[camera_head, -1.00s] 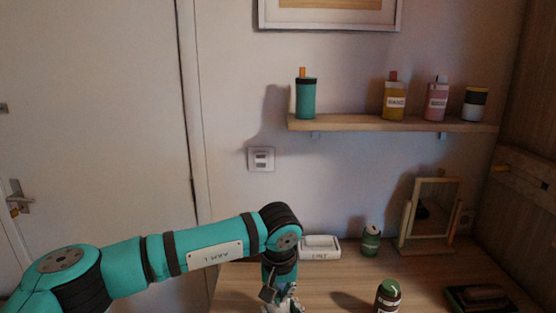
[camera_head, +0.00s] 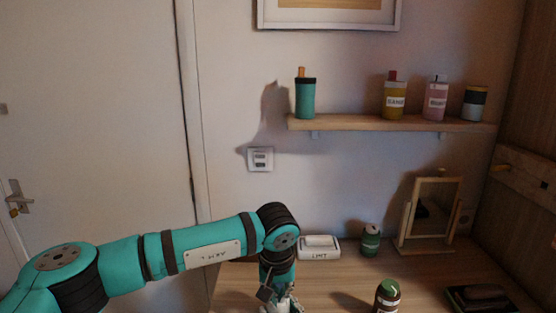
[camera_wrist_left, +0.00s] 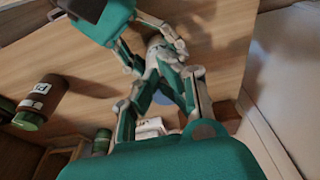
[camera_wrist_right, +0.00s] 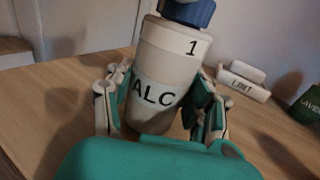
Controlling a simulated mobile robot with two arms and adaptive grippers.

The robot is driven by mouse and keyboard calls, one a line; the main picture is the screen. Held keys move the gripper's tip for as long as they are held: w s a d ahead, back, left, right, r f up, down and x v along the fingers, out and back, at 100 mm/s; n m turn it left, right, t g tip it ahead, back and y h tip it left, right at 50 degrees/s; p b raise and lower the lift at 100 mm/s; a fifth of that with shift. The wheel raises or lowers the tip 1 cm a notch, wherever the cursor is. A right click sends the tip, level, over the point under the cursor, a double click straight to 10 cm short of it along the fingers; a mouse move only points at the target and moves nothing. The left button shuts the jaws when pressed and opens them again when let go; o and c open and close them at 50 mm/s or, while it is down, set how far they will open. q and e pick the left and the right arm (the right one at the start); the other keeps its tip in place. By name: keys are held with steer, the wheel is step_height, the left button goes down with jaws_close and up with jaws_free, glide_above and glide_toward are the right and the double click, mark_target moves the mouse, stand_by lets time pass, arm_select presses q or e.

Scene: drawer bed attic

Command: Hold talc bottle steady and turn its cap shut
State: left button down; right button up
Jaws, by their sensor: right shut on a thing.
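The talc bottle (camera_wrist_right: 160,75) is pale, with "ALC" and "1" showing in the right wrist view. It stands slightly tilted in that picture. Its blue cap (camera_wrist_right: 187,12) sits at its top, partly cut off by the frame edge. My right gripper (camera_wrist_right: 160,110) is shut around the bottle's lower body, one finger on each side. My left gripper (camera_head: 280,300) points down over the desk, low in the head view. In the left wrist view its fingers (camera_wrist_left: 165,85) stand apart, with a bit of blue between them. Whether they touch the cap is hidden.
A white box (camera_head: 319,247), a green can (camera_head: 370,240) and a framed mirror (camera_head: 432,215) stand at the desk's back. A dark bottle with a green top (camera_head: 387,297) stands right of my left gripper. A wall shelf (camera_head: 390,124) holds several containers. Bare desk lies between.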

arm_select(q)
steer(key=shift+a, duration=0.3)
steer(key=shift+s, duration=0.1)
stand_by(0.3)
steer(key=shift+s+r, duration=0.1)
steer(key=shift+s, duration=0.2)
step_height(320, 180, up, 6)
steer(key=shift+w+a+f, duration=0.1)
stand_by(0.3)
